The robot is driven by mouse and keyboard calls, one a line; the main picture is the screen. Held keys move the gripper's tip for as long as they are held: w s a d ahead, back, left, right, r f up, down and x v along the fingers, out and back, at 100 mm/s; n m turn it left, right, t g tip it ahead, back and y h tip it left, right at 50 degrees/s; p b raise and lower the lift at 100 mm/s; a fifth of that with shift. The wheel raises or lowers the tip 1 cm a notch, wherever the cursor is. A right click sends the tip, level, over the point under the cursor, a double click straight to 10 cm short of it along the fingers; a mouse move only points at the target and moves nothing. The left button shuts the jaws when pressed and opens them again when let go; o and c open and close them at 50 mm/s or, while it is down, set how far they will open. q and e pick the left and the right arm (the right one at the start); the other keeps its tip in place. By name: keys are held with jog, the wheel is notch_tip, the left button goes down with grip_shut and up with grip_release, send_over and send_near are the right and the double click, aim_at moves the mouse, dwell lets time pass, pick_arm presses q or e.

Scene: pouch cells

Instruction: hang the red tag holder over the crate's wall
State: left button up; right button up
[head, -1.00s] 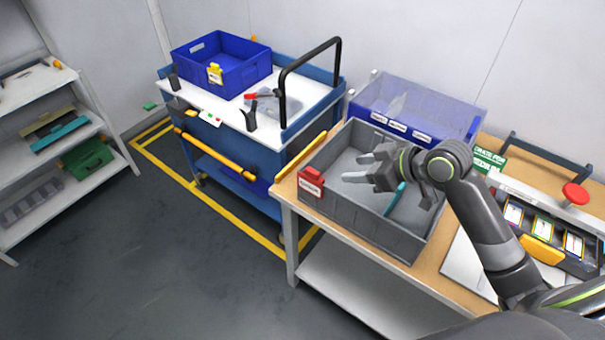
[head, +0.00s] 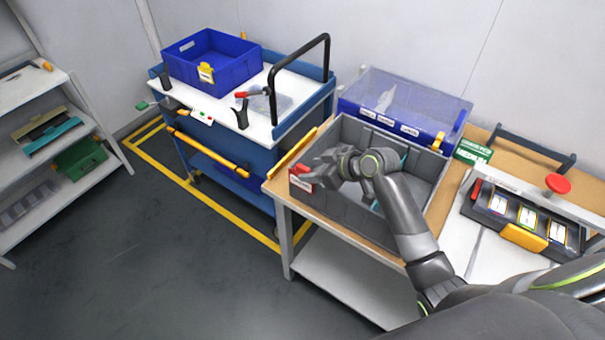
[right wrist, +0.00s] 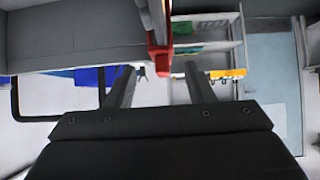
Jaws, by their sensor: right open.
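The red tag holder (head: 300,184), with a white label, sits at the left end wall of the grey crate (head: 352,212), its label facing outward. In the right wrist view the red holder (right wrist: 160,58) shows ahead, between the lines of the two spread fingers (right wrist: 160,86). The fingers are open and hold nothing; I cannot tell whether they touch the holder. The crate wall (right wrist: 75,42) fills the upper left there. My left gripper is out of view.
A clear-lidded blue bin (head: 405,105) stands behind the crate. A rack with several cards (head: 528,218) is at the right of the bench. A blue cart (head: 235,165) with a blue crate (head: 210,62) and black handle stands left. Open floor lies in front.

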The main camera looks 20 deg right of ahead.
aim_at(303, 172)
jog(key=shift+f+p+x, duration=0.2)
jog(key=shift+p+x, duration=0.5)
jog(key=shift+x, duration=1.65)
jog(key=shift+s, duration=0.25)
jog(key=shift+c, duration=0.2)
jog(key=c, duration=1)
